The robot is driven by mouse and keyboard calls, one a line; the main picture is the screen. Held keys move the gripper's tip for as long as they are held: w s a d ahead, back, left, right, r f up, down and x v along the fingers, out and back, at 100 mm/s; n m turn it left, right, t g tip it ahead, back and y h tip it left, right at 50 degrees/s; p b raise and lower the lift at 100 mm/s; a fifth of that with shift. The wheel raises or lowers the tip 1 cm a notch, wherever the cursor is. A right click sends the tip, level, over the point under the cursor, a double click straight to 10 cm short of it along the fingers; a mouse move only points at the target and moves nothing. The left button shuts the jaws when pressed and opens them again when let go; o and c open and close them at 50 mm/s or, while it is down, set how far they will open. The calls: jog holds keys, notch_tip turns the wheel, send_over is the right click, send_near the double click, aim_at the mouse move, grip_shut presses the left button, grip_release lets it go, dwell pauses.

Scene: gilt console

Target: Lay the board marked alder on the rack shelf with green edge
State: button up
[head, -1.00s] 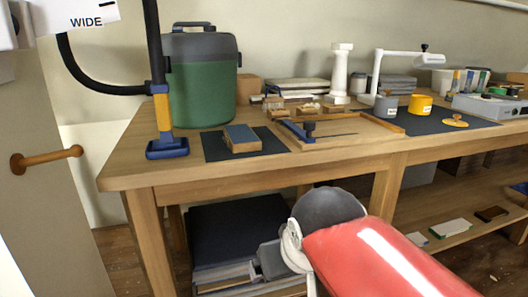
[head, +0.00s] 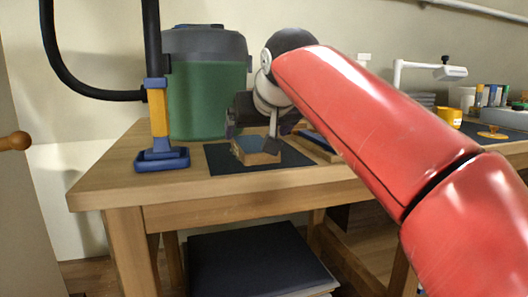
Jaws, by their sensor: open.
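My gripper (head: 254,132) is open above a small wooden block with a blue-grey top (head: 257,155), which lies on a dark mat (head: 219,160) on the workbench. One finger shows on the left and one in front on the right; whether they touch the block I cannot tell. I can read no alder marking on any piece in view. I see no rack shelf with a green edge.
A green canister (head: 205,95) stands behind the mat. A blue and yellow hose nozzle (head: 161,150) stands left of it. The workbench's (head: 110,175) front left is bare. A yellow mug (head: 449,117) stands at the right. My red arm hides much of the bench.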

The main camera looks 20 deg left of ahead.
aim_at(253, 143)
jog(key=b+x, duration=0.1)
jog(key=x, duration=0.5)
jog(key=shift+d+f, duration=0.1)
jog(key=shift+f, duration=0.05)
jog(key=c, duration=1.2)
